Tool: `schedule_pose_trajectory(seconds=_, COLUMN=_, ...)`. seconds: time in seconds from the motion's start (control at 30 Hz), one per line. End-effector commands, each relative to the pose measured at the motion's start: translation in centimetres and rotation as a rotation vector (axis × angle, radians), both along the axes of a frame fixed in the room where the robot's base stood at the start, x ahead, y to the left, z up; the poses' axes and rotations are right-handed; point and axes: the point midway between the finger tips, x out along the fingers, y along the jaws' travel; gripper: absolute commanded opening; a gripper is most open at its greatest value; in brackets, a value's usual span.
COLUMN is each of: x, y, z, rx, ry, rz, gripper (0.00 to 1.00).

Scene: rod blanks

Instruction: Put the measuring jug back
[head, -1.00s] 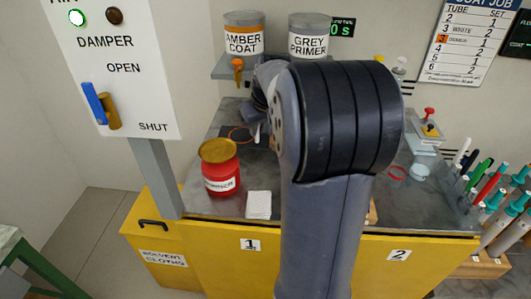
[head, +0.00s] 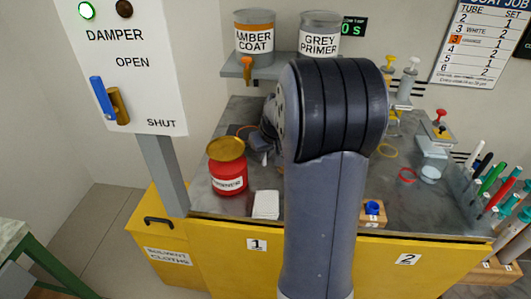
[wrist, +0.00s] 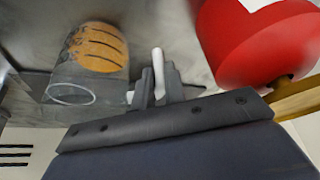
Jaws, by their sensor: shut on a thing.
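The clear measuring jug (wrist: 88,65) shows in the wrist view, with an orange patch marked by dark lines toward its base and its round rim facing the camera. My gripper (wrist: 158,88) is shut on a slim white upright piece beside the jug, which looks like its handle. In the head view my gripper (head: 262,143) is low over the back left of the bench, partly behind my arm. The jug is mostly hidden there. I cannot tell whether the jug touches the bench.
A red jar (head: 228,178) with a tan lid stands close by, also large in the wrist view (wrist: 255,40). White cloths (head: 266,205) lie at the front edge. The shelf (head: 232,68) with two paint tins overhangs behind.

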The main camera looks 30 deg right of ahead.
Motion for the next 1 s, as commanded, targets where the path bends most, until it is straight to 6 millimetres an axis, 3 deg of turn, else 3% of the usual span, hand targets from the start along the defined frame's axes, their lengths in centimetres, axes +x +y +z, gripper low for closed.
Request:
schedule_pose_trajectory(seconds=0.17, x=0.0, y=0.0, z=-0.4, rx=0.000, ry=0.000, rz=0.000, gripper=0.00)
schedule_pose_trajectory(seconds=0.2, x=0.0, y=0.0, z=-0.3, rx=0.000, ry=0.000, rz=0.000, gripper=0.14)
schedule_pose_trajectory(seconds=0.43, x=0.0, y=0.0, z=-0.3, rx=0.000, ry=0.000, rz=0.000, gripper=0.33)
schedule_pose_trajectory(seconds=0.77, x=0.0, y=0.0, z=0.2, rx=0.000, ry=0.000, rz=0.000, gripper=0.34)
schedule_pose_trajectory(seconds=1.0, x=-1.5, y=0.0, z=4.1, rx=-0.003, ry=-0.006, rz=-0.001, gripper=0.34)
